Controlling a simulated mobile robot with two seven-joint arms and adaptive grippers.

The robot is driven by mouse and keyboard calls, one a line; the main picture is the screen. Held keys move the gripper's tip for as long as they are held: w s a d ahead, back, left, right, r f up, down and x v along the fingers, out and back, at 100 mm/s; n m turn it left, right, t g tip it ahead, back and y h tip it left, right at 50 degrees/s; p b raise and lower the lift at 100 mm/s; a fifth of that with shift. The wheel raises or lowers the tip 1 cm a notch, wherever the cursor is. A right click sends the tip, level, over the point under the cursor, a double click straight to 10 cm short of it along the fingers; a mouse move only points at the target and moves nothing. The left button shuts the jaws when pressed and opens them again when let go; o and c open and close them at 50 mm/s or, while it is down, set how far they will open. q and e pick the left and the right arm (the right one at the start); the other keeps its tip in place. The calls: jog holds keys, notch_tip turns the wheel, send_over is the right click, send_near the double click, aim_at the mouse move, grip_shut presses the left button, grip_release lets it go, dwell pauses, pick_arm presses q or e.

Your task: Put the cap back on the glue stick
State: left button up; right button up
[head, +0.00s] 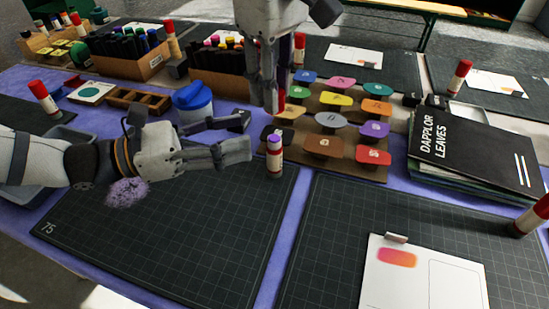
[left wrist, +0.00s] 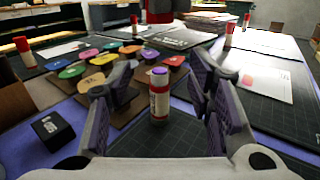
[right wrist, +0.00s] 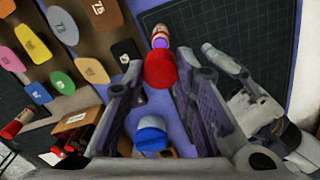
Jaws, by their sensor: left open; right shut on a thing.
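The uncapped glue stick (head: 274,158) stands upright at the back edge of the dark cutting mat, its purple glue tip showing. My right gripper (head: 277,100) points down above it, shut on the red cap (head: 281,103). The cap is apart from the stick; in the right wrist view the cap (right wrist: 160,70) sits between the fingertips with the glue stick (right wrist: 160,36) beyond it. My left gripper (head: 247,135) is open just left of the stick. In the left wrist view the glue stick (left wrist: 159,97) stands ahead between the spread fingers, apparently not gripped.
A board of coloured stamps (head: 332,142) stands right behind the stick. A blue-lidded tub (head: 194,103) and a purple tuft (head: 127,192) are near my left arm. Black books (head: 480,148) lie at right, beside other capped glue sticks (head: 459,77).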

aim_at(274, 155)
pick_arm(q)
notch_tip(274, 155, down, 7)
jog(key=shift+f, duration=0.1)
jog(key=x, duration=0.7)
jog(key=shift+w+d+r, duration=0.1)
jog(key=shift+d+r, duration=0.15)
grip_shut()
